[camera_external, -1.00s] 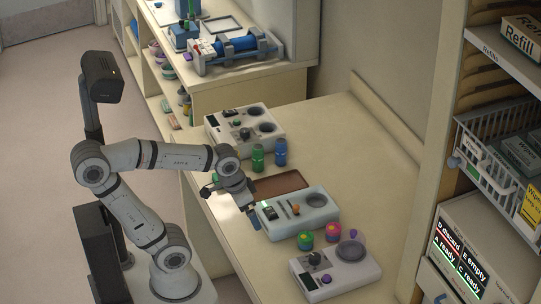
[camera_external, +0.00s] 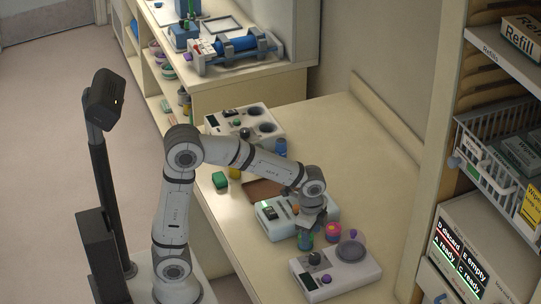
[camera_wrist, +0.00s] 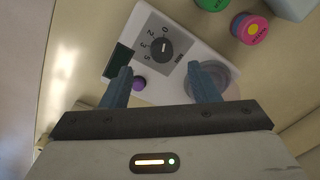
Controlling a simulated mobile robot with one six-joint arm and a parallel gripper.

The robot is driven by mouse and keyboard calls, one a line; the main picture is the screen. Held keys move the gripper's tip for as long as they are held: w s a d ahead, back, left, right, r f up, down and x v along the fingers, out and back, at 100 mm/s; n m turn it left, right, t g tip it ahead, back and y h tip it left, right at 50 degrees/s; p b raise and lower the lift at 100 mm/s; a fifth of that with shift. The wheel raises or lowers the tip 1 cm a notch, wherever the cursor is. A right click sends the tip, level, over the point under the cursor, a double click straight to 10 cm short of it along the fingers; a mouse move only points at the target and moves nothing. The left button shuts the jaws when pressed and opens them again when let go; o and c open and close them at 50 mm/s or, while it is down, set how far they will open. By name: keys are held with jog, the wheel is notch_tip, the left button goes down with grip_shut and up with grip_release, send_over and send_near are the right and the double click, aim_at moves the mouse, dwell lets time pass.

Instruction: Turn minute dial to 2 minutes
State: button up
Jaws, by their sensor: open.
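The front timer unit (camera_external: 352,279) is a pale box on the bench with a dark dial (camera_external: 314,258), a purple button (camera_external: 327,279) and a round grey dish. In the wrist view the dark minute dial (camera_wrist: 155,48) sits on a grey plate with numbers including 0, 2 and 5. Its light pointer mark seems to face the 0. My gripper (camera_wrist: 163,78) is open and empty, above the unit, its fingers apart on either side below the dial in the picture. In the external view my gripper (camera_external: 306,240) points down near the unit's back left edge, apart from the dial.
A pink and yellow round container (camera_external: 333,231) and a green one (camera_wrist: 212,4) stand close behind the unit. A teal device (camera_external: 267,223) and another dial unit (camera_external: 262,117) are farther back. A shelf rack (camera_external: 500,150) stands at right. Bench right of the devices is clear.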

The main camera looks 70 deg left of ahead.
aim_at(315, 256)
jog(key=shift+w+d+f+m, duration=0.45)
jog(key=shift+w+f, duration=0.1)
jog(key=shift+f, duration=0.15)
notch_tip(315, 256, down, 8)
jog(key=shift+w+a+r+p, duration=0.15)
jog(key=shift+r+p, duration=0.1)
jog(key=shift+p, duration=0.05)
jog(key=shift+c, duration=0.2)
jog(key=c, duration=0.9)
